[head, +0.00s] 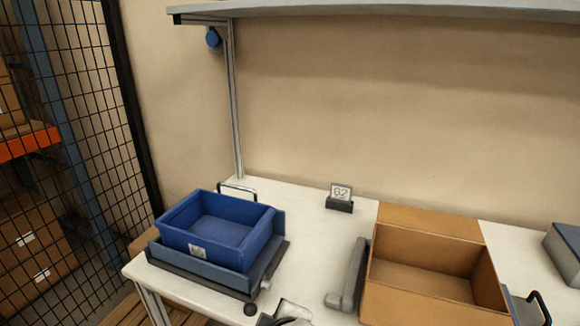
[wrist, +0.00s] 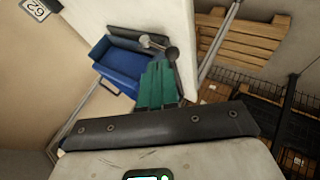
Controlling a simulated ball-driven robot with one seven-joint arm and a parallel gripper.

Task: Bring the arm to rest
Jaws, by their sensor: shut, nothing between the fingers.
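My gripper (wrist: 159,72) shows in the wrist view as two teal fingers lying together, shut and empty. Past its fingertips, the white table and a blue bin (wrist: 122,68) are in view, and the fingers appear apart from them. In the head view, a grey and black piece at the bottom edge, right of the bin, seems to be part of my arm, mostly cut off. The fingers cannot be made out there.
The empty blue bin (head: 222,226) sits in a dark-framed holder on the left of the white table (head: 318,238). An open cardboard box (head: 430,250) stands right, a grey device (head: 350,282) beside it. A mesh fence (head: 80,110) is left.

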